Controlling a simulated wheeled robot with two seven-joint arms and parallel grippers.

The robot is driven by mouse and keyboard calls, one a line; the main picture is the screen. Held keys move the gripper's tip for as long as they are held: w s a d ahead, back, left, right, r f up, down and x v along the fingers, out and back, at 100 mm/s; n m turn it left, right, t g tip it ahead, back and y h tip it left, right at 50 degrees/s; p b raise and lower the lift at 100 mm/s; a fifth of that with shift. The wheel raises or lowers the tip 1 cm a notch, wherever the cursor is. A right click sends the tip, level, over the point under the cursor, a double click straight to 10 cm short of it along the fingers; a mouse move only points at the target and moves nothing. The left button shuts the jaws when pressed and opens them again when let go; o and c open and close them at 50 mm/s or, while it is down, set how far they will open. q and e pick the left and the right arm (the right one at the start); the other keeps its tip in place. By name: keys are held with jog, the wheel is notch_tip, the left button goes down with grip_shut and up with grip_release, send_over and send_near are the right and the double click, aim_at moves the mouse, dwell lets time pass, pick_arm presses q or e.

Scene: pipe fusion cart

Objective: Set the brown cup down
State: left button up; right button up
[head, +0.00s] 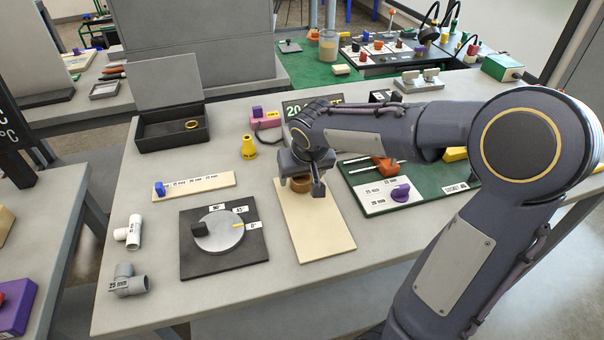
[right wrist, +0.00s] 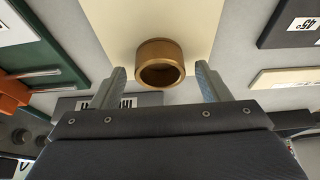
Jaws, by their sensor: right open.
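The brown cup (head: 301,184) stands on the pale wooden board (head: 318,237) near the board's far end in the head view. In the right wrist view the cup (right wrist: 160,63) shows its round open mouth and sits between and just beyond the two fingertips. My right gripper (head: 305,182) is over the cup, with its fingers on either side. In the right wrist view the fingers of the right gripper (right wrist: 161,72) are spread, with gaps to the cup on both sides. My left gripper is not in view.
A black dial plate (head: 264,257) lies left of the board. A green board (head: 432,204) with an orange tool and purple knob lies to the right. A yellow bottle (head: 248,148), an open black box (head: 170,134) and pipe fittings (head: 130,281) stand on the grey table.

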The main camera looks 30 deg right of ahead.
jog(key=shift+r, duration=0.4)
jog(key=p+v, duration=0.2)
jog(key=v, duration=0.9)
jog(key=s+a+f+y, duration=0.2)
jog(key=s+a+f, duration=0.1)
jog(key=s, duration=0.6)
jog(key=s+a+f+n+t+y, duration=0.1)
jog(key=s+a+f+y, duration=0.2)
jog(key=s, duration=0.6)
jog(key=shift+s+a+f, duration=0.2)
jog(key=shift+f, duration=0.6)
jog(key=shift+r, duration=0.1)
notch_tip(320, 180, up, 4)
jog(key=p, duration=0.4)
jog(key=shift+r, duration=0.25)
